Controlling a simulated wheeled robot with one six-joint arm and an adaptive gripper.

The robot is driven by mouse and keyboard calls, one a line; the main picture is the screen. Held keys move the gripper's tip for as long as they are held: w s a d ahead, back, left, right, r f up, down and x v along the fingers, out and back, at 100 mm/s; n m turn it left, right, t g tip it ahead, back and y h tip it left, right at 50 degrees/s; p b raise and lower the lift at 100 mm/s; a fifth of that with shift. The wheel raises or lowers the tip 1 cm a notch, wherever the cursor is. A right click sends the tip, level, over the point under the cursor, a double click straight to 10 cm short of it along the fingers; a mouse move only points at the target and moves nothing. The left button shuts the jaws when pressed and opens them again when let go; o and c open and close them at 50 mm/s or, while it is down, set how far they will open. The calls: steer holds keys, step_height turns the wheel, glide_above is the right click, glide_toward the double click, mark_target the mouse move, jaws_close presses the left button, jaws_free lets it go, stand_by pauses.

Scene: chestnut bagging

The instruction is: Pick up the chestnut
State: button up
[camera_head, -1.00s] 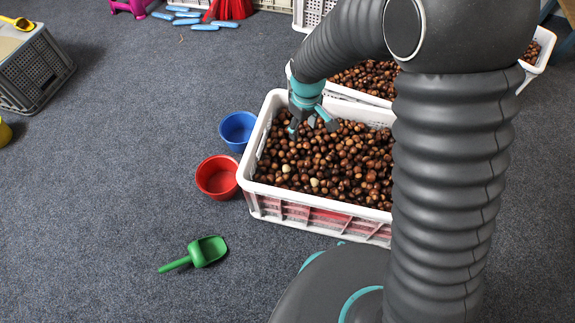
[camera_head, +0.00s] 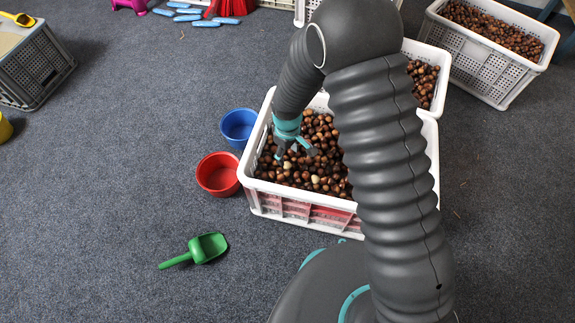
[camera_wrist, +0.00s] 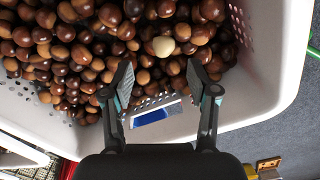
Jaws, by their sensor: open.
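Many brown chestnuts (camera_head: 322,130) fill a white crate (camera_head: 300,192) in front of me. In the wrist view the chestnuts (camera_wrist: 75,45) lie in the upper part, with one pale chestnut (camera_wrist: 163,46) among them. My gripper (camera_head: 296,152) is over the left part of the crate. Its fingers (camera_wrist: 160,92) stand apart with nothing between them, and the chestnuts are beyond the fingertips. The crate's white rim (camera_wrist: 262,85) shows in the wrist view. My arm hides the right part of the crate in the head view.
A blue bowl (camera_head: 238,126) and a red bowl (camera_head: 218,174) stand left of the crate. A green scoop (camera_head: 198,249) lies on the floor. Two more chestnut crates (camera_head: 428,78) (camera_head: 490,62) stand behind. A grey crate (camera_head: 36,68) is at far left. The left floor is mostly clear.

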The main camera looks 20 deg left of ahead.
mark_target(287, 165)
steer(key=shift+s+f, duration=0.15)
steer(key=shift+f, duration=1.15)
steer(key=shift+s+f, duration=0.15)
steer(key=shift+f, duration=1.15)
steer(key=c, duration=0.9)
